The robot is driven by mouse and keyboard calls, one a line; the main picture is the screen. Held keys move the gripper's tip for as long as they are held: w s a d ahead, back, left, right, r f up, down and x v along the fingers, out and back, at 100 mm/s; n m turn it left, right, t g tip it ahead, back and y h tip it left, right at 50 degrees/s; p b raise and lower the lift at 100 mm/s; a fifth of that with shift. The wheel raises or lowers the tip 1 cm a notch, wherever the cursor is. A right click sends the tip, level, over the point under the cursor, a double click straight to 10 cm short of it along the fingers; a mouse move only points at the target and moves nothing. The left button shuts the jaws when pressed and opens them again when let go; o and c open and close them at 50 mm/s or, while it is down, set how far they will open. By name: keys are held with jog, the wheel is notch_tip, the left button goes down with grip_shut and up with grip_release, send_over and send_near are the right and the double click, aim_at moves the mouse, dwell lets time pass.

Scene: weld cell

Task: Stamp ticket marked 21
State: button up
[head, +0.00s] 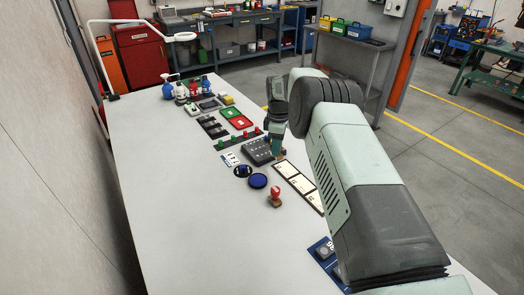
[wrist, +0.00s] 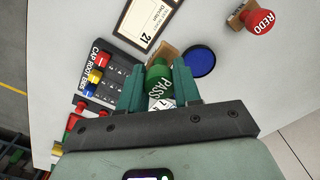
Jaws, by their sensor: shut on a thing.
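My gripper (wrist: 160,90) is shut on the green handle of the PASS stamp (wrist: 156,80), whose brown wooden base shows beyond the fingers. The ticket marked 21 (wrist: 146,24) is a cream card in a dark frame at the top of the wrist view, close to the stamp base but not under it. In the head view my gripper (head: 278,148) is low at the far end of a row of cream cards (head: 300,184); their numbers are too small to read there. I cannot tell whether the stamp base touches anything.
A round blue pad (wrist: 198,62) lies beside the stamp; it also shows in the head view (head: 258,181). The red-topped REDO stamp (wrist: 260,20) stands nearby. The dark CAP ROOT EDGE tray (wrist: 100,75) is at the left. The table's near left (head: 190,235) is clear.

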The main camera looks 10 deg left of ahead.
jog(key=w+d, duration=0.3)
jog(key=d, duration=0.1)
send_over(288, 168)
jog(key=shift+f, duration=3.05)
jog(key=shift+f, duration=0.7)
notch_tip(288, 168, up, 7)
jog(key=shift+r, duration=0.1)
dwell(0.9)
